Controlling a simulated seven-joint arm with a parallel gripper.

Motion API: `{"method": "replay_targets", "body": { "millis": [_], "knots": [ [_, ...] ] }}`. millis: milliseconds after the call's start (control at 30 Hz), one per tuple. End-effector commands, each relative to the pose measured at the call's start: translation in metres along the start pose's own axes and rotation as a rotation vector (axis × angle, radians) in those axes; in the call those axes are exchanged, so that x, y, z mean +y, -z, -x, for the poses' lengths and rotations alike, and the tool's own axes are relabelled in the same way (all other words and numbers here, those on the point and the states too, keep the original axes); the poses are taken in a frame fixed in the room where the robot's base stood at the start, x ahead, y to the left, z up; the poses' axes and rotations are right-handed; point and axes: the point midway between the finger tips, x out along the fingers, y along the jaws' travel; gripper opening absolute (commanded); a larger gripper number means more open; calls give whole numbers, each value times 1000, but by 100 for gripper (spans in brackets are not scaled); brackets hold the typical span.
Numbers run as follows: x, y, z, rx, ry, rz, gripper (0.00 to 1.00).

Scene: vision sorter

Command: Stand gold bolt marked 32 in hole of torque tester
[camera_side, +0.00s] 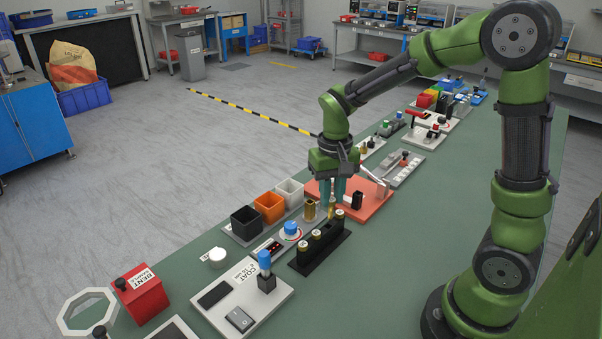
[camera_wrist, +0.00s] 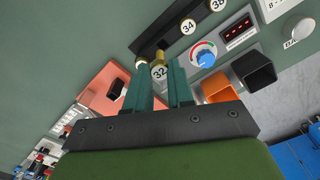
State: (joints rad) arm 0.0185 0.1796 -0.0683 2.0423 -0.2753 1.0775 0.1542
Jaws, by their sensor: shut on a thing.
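My gripper (camera_side: 333,203) points down with its teal fingers shut on the gold bolt marked 32 (camera_wrist: 159,72), whose round white top shows between the fingers in the wrist view. In the side view a bit of gold (camera_side: 331,212) shows at the fingertips, just beyond the black bolt rack. The torque tester (camera_wrist: 222,42) is a grey plate with a red display and a blue knob (camera_side: 291,228). A gold cylinder (camera_side: 310,210) stands at its end closest to my gripper, left of the fingers. I cannot make out its hole. The bolt's lower end is not clear.
The black rack (camera_side: 320,250) holds several gold bolts, with 34 (camera_wrist: 187,27) and 38 readable. Black, orange (camera_side: 269,207) and white bins stand behind the tester. A salmon-coloured plate (camera_side: 372,205) with a lever and a black block lies right of my gripper.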

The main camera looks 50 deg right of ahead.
Motion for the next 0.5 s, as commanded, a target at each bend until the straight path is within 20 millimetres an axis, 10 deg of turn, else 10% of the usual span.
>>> {"method": "replay_targets", "body": {
  "millis": [500],
  "knots": [
    [113,81,51,19,0,-478,0]
  ]
}}
